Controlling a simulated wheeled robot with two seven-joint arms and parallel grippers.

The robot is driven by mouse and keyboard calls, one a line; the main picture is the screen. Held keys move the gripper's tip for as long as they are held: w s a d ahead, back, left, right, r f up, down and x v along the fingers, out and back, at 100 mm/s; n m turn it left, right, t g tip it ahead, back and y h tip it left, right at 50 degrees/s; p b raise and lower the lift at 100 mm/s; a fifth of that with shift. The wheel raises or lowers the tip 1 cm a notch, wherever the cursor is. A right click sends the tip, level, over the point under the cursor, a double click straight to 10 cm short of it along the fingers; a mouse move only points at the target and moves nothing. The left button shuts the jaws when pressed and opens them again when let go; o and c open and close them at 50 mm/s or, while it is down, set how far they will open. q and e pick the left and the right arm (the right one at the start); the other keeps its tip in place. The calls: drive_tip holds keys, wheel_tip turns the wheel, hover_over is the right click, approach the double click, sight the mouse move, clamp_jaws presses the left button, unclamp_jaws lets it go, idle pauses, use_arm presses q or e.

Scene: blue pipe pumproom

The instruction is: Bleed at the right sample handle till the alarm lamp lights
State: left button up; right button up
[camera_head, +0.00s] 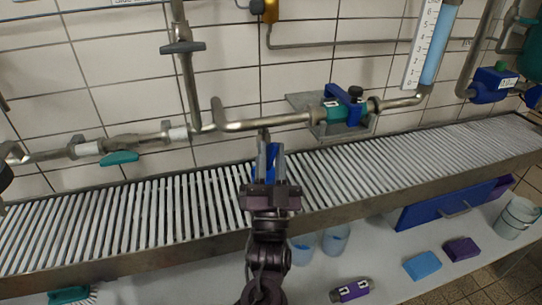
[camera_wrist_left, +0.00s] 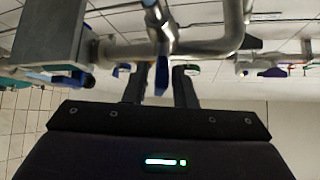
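My left gripper (camera_head: 268,152) is raised in front of the pipe at the middle of the head view. A blue handle (camera_head: 272,165) hangs under the pipe there, partly covered by my fingers; I take it for the right sample handle. In the left wrist view the blue handle (camera_wrist_left: 161,75) stands between the two fingers (camera_wrist_left: 164,85), with a gap visible on each side. The gripper is open around it. My right gripper is in neither view. I cannot make out an alarm lamp; an orange box (camera_head: 270,10) is cut off at the top edge.
A slatted metal grating (camera_head: 100,225) runs below the pipes. A green-blue valve (camera_head: 345,109) sits right of the handle, and a teal lever (camera_head: 120,157) left. A scaled tube with blue fill (camera_head: 437,45) stands upper right. Below are a blue sponge (camera_head: 422,265) and metal bucket (camera_head: 517,218).

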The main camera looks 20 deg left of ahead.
sight(271, 164)
use_arm(q)
drive_tip(key=shift+o, duration=0.5)
drive_tip(key=shift+s+d+f, duration=0.1)
drive_tip(key=shift+s+f, duration=0.15)
drive_tip(key=shift+f, duration=0.05)
drive_tip(key=v, duration=0.6)
drive_tip(key=shift+s+f+b, duration=0.1)
drive_tip(key=shift+f+b, duration=0.05)
drive_tip(key=shift+b, duration=0.15)
drive_tip(key=shift+s+d+f, duration=0.15)
drive_tip(key=shift+s+f, duration=0.05)
drive_tip(key=shift+s, duration=0.1)
